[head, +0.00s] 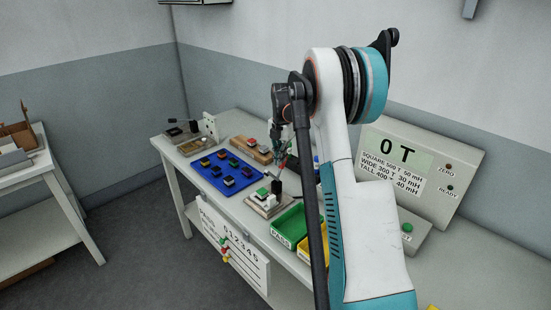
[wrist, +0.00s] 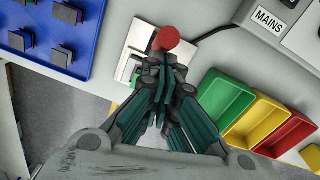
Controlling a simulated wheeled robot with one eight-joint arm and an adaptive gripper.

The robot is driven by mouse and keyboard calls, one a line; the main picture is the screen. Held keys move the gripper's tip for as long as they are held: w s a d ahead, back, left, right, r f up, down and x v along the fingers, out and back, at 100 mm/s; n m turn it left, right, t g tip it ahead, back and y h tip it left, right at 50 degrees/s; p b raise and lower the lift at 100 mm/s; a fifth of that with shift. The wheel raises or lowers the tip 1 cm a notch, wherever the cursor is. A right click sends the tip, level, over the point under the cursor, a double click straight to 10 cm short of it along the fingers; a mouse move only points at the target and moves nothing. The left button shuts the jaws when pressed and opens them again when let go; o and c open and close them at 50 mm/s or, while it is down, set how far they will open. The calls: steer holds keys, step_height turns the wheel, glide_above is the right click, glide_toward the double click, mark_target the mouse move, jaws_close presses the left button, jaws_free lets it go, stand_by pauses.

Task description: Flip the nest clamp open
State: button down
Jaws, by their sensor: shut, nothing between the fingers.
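In the wrist view, the nest plate (wrist: 131,48) is partly hidden behind my fingers. A round red knob (wrist: 166,39) shows right at my fingertips there; I cannot tell whether they touch it. The clamp's base is mostly hidden by my fingers.
A blue tray (head: 213,184) with several dark blocks lies left of the nest. Green (head: 288,226) and yellow bins stand close on its right, with a red bin (wrist: 292,133) beside them. A wooden fixture (head: 249,150) and another station (head: 190,139) stand farther back.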

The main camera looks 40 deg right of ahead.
steer(key=d, duration=0.3)
steer(key=shift+w+d+f, duration=0.15)
steer(key=shift+w+f, duration=0.05)
steer(key=shift+f, duration=0.2)
steer(key=shift+w+d+f, duration=0.1)
steer(key=shift+d+f, duration=0.15)
steer(key=shift+d, duration=0.25)
steer(key=shift+w+d+f, duration=0.1)
steer(key=shift+d+f, duration=0.15)
steer(key=shift+d, duration=0.2)
steer(key=shift+s+d+f, duration=0.1)
